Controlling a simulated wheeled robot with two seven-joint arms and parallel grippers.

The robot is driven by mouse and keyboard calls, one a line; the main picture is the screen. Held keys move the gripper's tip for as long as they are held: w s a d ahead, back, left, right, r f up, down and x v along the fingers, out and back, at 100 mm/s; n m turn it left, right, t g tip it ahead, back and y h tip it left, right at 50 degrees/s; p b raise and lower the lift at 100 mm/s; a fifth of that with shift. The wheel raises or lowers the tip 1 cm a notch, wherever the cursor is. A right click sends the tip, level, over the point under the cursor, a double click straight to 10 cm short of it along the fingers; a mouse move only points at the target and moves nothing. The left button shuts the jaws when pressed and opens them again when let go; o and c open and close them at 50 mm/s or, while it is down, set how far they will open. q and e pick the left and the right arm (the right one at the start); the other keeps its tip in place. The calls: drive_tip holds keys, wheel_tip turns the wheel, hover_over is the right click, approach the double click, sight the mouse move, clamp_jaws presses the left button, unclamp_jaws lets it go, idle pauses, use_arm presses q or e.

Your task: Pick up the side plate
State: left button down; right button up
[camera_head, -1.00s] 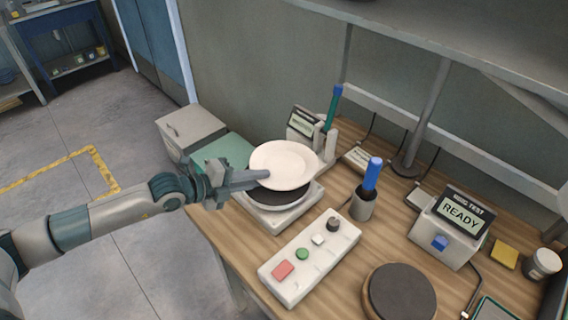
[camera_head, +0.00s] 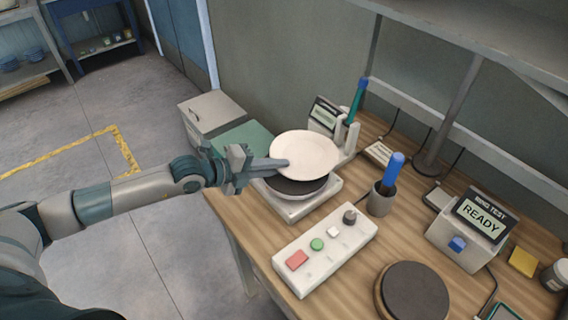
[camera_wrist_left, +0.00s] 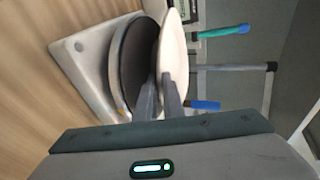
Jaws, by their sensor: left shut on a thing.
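The side plate (camera_head: 306,153) is a round, cream-white plate. My left gripper (camera_head: 284,163) is shut on its near left rim in the head view. The plate is tilted and held above a white device with a round dark top (camera_head: 297,184). In the left wrist view the plate (camera_wrist_left: 174,55) shows nearly edge-on between the fingers (camera_wrist_left: 158,98), beside the dark disc (camera_wrist_left: 137,62). A gap shows between plate and disc at the near side; the far side is hidden. My right gripper is not in view.
A white button box (camera_head: 326,248) stands in front. A holder with a blue-handled tool (camera_head: 392,172) is to the right. A tester reading READY (camera_head: 470,228) and a round dark pad (camera_head: 414,291) stand further right.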

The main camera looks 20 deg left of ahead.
use_arm(q)
drive_tip(key=shift+r+b, duration=0.4)
drive_tip(key=shift+r, duration=0.4)
wheel_tip(320, 180, up, 2)
drive_tip(key=shift+r+b, duration=0.1)
drive_tip(key=shift+b, duration=0.4)
drive_tip(key=s+d+r+b, duration=0.2)
drive_tip(key=s+d+r, duration=0.2)
drive_tip(key=d+r, duration=0.3)
drive_tip(key=d, duration=0.4)
drive_tip(key=shift+s+r, duration=0.1)
